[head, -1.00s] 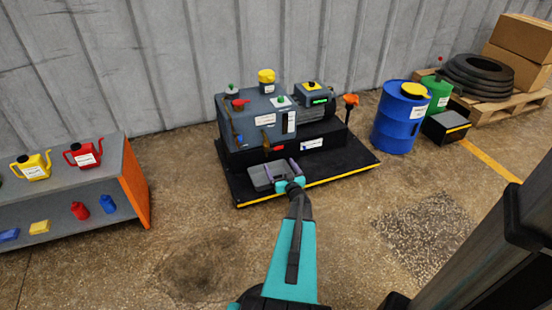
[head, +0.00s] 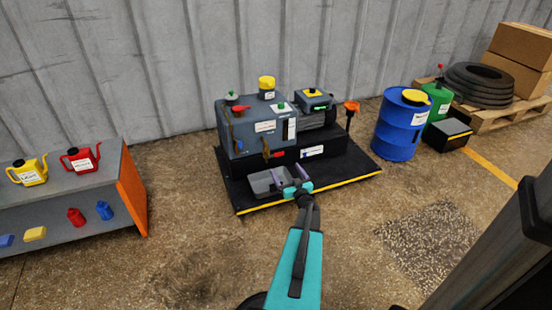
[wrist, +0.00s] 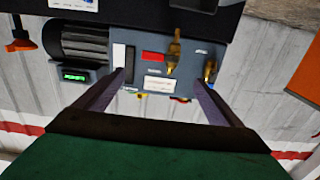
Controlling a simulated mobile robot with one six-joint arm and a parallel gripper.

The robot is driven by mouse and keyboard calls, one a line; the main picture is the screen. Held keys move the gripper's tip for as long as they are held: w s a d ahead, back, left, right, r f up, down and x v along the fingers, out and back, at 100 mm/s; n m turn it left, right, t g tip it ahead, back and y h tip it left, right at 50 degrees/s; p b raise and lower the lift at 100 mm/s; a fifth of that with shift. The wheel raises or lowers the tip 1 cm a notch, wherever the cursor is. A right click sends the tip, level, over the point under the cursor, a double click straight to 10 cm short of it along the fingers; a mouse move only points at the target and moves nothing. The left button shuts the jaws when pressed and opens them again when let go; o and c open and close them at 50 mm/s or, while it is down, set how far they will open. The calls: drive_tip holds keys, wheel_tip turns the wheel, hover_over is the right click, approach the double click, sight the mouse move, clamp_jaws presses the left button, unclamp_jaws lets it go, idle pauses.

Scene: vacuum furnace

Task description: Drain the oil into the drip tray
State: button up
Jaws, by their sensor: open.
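The grey pump unit (head: 236,135) stands on a black base in the middle of the head view. The grey drip tray (head: 262,184) lies on the base below the fitting. My gripper (head: 287,171) is open and empty, with its fingers over the right side of the tray, in front of the pump. In the wrist view the picture is inverted; the pump front with brass fittings (wrist: 174,52) shows beyond my open fingers (wrist: 158,76).
A shelf (head: 132,190) with yellow and red oil cans stands on the left. A blue drum (head: 397,135), a green can (head: 437,103) and a dark box (head: 447,136) stand to the right. A pallet with tyres (head: 480,84) is at far right. The floor in front is clear.

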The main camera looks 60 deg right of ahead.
sight(276, 154)
drive_tip(key=b+x, duration=0.3)
drive_tip(key=x, duration=0.8)
drive_tip(key=shift+d+f, duration=0.1)
drive_tip(key=shift+w+d+b, duration=0.35)
drive_tip(key=shift+w+b, duration=0.05)
drive_tip(key=shift+w, duration=0.1)
drive_tip(key=shift+c, duration=0.4)
drive_tip(key=c, duration=1.4)
drive_tip(key=shift+a, duration=0.2)
drive_tip(key=shift+c, duration=0.2)
drive_tip(key=shift+s+d, duration=0.1)
drive_tip(key=shift+d, duration=0.1)
